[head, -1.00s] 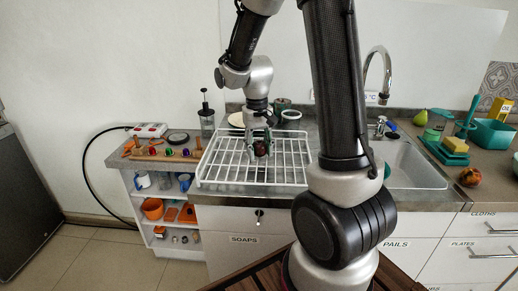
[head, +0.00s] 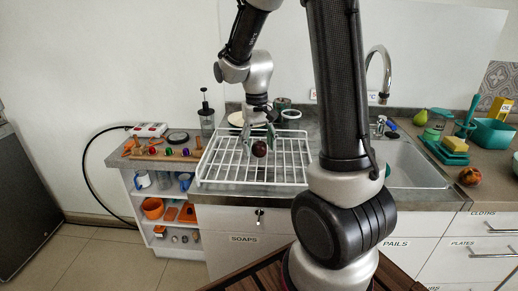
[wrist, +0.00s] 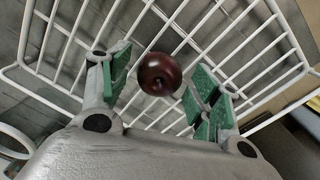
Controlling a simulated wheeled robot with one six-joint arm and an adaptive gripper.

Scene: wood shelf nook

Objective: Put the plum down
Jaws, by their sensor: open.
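The plum (head: 259,149) is dark red and round, at the white wire rack (head: 213,172) on the counter. It also shows in the wrist view (wrist: 160,74), between and slightly beyond the green finger pads, with a gap on each side. My gripper (head: 258,140) is open around it, pointing down over the rack; its two fingers also show in the wrist view (wrist: 160,92). The plum appears to rest on the rack's wires.
A sink (head: 414,165) with a tap is right of the rack. A wooden rack with coloured pieces (head: 165,153) and a plunger jar (head: 206,118) are on the left. Cups (head: 290,118) stand behind my gripper. A peach (head: 470,177) lies at the far right.

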